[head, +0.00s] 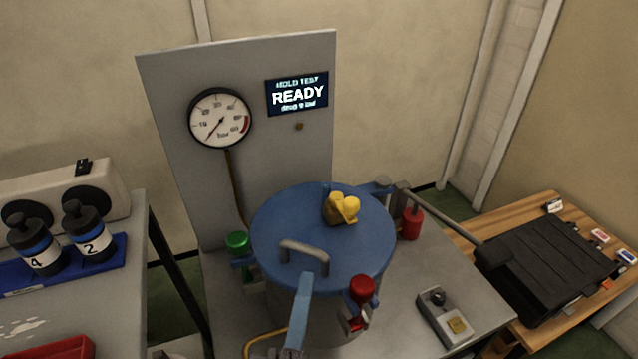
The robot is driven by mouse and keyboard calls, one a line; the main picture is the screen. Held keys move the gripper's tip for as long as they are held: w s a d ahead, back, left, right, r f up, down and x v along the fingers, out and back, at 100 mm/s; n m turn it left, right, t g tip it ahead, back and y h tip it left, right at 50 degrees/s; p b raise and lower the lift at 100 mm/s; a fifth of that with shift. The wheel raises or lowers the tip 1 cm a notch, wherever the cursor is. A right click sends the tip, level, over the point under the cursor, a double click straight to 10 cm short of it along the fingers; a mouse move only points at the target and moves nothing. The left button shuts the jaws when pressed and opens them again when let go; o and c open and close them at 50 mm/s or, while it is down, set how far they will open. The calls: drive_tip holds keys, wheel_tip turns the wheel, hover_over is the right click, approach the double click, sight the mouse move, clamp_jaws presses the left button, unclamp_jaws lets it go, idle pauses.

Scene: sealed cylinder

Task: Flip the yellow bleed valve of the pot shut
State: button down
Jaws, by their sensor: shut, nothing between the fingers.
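The pot (325,290) stands on a grey bench, closed by a round blue lid (290,225). The yellow bleed valve (345,208) sits on the back right part of the lid, with a yellow lever on a brass-coloured body. I cannot tell from its lever whether the valve is open or shut. My gripper is not in view, and nothing is touching the valve.
Behind stand a gauge (220,118) and a READY screen (298,94). A grey bar reaches right, towards a black case (545,265).

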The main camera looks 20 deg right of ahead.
sight(316, 251)
drive_tip(key=shift+a+n, duration=0.1)
drive_tip(key=shift+n, duration=0.3)
drive_tip(key=shift+r, duration=0.1)
drive_tip(key=p+x, duration=0.2)
drive_tip(key=x, duration=0.7)
drive_tip(key=shift+w, duration=0.35)
drive_tip(key=d, duration=0.1)
drive_tip(key=w+d+p, duration=0.1)
drive_tip(key=shift+d, duration=0.35)
drive_tip(key=shift+w+d+p, duration=0.2)
drive_tip(key=shift+d+p, duration=0.1)
drive_tip(key=shift+d, duration=0.45)
